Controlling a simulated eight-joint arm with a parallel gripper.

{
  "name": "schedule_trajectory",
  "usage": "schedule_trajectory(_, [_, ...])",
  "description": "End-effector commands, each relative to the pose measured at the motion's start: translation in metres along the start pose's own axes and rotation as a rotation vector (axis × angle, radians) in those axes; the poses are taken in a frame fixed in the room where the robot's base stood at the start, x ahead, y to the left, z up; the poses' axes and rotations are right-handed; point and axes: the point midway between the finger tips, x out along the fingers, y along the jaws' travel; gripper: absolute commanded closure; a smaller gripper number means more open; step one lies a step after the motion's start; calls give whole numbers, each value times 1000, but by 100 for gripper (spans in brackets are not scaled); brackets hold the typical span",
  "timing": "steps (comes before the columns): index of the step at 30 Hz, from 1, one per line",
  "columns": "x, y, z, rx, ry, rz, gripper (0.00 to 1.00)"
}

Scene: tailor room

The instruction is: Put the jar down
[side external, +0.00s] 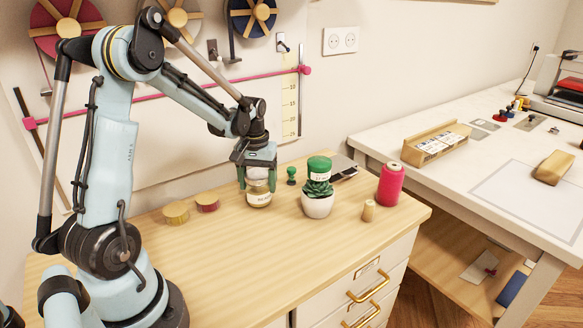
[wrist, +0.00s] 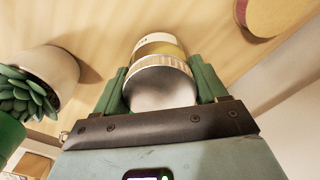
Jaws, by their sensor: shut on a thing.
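The jar (side external: 259,197) is a small clear jar with a pale lid, yellowish contents and a label. It is upright, at or just above the wooden cabinet top (side external: 215,248); I cannot tell whether its base touches the wood. My gripper (side external: 257,178) points down from above and is shut on the jar, with a green finger on each side. In the wrist view the jar (wrist: 160,72) shows its silvery lid between the two fingers (wrist: 160,88). The wood surface shows behind it.
A potted succulent (side external: 317,206) stands right of the jar, with a green-lidded container (side external: 319,167) behind it. A small green object (side external: 291,175) is near. A red spool (side external: 389,184) and wooden piece (side external: 368,210) stand right. The front top is clear.

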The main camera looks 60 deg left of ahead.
Motion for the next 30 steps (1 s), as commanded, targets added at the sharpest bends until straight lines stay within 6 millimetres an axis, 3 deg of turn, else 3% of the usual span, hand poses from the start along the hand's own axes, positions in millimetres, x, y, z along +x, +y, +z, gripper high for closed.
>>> schedule_trajectory(1, [0,0,0,0,0,0,24])
schedule_trajectory(5, [0,0,0,0,0,0,4])
schedule_trajectory(17, [-6,0,0,0,0,0,3])
schedule_trajectory(30, [-74,0,0,0,0,0,3])
